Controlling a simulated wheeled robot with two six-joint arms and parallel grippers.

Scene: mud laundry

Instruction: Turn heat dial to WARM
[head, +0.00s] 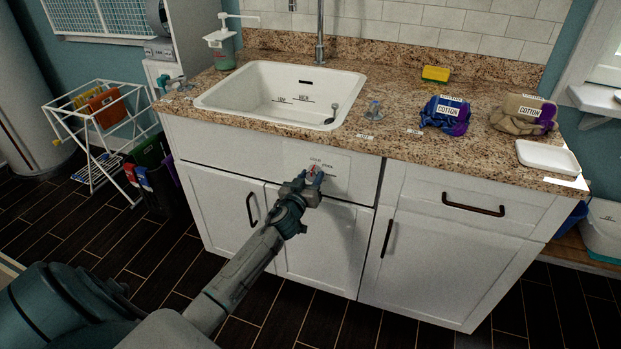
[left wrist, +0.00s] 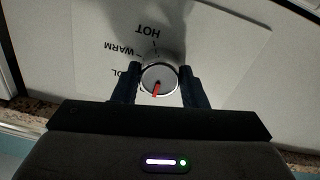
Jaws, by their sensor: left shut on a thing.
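The heat dial (left wrist: 158,72) is a round silver knob on a pale panel (left wrist: 220,50) on the sink cabinet front. In the left wrist view the labels HOT, WARM and a partly hidden COLD appear upside down around it. The dial's red mark (left wrist: 156,88) lies toward the bottom of that view, on the side away from HOT. My left gripper (head: 312,178) is at the panel, with one dark finger on each side of the dial, shut on it. In the head view the gripper partly hides the dial. My right gripper is not in view.
A white sink (head: 225,97) is set in the granite counter (head: 390,125) above the panel. Cloth bundles (head: 445,115), a yellow sponge (head: 436,74) and a white tray (head: 548,157) are on the counter. A drying rack (head: 105,110) stands at left. Dark cabinet handles (head: 473,204) stick out nearby.

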